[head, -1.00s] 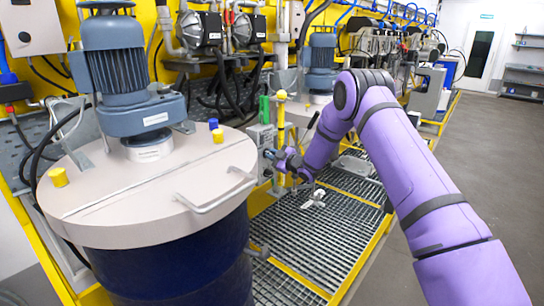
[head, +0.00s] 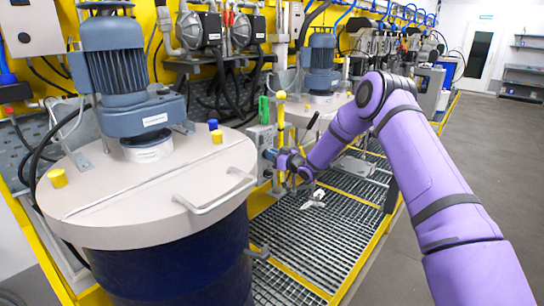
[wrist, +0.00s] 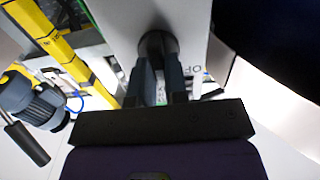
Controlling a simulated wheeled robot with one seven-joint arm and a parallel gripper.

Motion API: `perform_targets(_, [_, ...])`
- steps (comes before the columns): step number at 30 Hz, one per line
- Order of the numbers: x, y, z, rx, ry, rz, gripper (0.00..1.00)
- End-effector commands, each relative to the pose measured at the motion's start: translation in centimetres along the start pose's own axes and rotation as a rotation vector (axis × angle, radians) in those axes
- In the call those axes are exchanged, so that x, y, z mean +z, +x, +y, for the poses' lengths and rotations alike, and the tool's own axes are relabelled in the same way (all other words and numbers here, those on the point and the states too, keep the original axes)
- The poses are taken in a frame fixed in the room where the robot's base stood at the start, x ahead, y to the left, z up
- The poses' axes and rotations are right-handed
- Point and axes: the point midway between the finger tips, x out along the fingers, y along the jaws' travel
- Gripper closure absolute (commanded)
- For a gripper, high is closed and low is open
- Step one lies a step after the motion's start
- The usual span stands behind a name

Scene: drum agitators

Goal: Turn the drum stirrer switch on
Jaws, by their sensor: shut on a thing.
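The drum stirrer switch is a dark round knob (wrist: 157,42) on a light grey box face in the wrist view. Part of a printed label, seemingly "OF", shows on the face beside it. My gripper (wrist: 160,68) has its two dark fingers closed on the knob, one on each side. In the head view the grey switch box (head: 262,137) stands between the two drums, and my gripper (head: 270,156) is against its right side. The knob is hidden there, and its exact turn angle cannot be told.
A large dark blue drum with a beige lid (head: 165,190) and blue motor (head: 118,65) stands close at left. A second motor (head: 321,62) is behind. A yellow post (head: 281,120) is beside the switch box. Grating (head: 310,240) and open floor (head: 480,180) lie right.

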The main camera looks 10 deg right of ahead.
Motion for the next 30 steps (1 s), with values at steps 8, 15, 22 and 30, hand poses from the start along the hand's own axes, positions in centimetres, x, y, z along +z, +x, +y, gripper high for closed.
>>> perform_targets(8, [0.14, -0.10, 0.30, 0.002, 0.264, -0.001, 1.00])
perform_targets(15, [0.22, -0.10, 0.43, 0.002, 0.468, -0.001, 1.00])
perform_targets(22, [0.30, -0.08, 0.46, 0.001, 0.613, -0.001, 1.00])
perform_targets(30, [0.35, -0.09, 0.52, 0.002, 0.702, -0.003, 1.00])
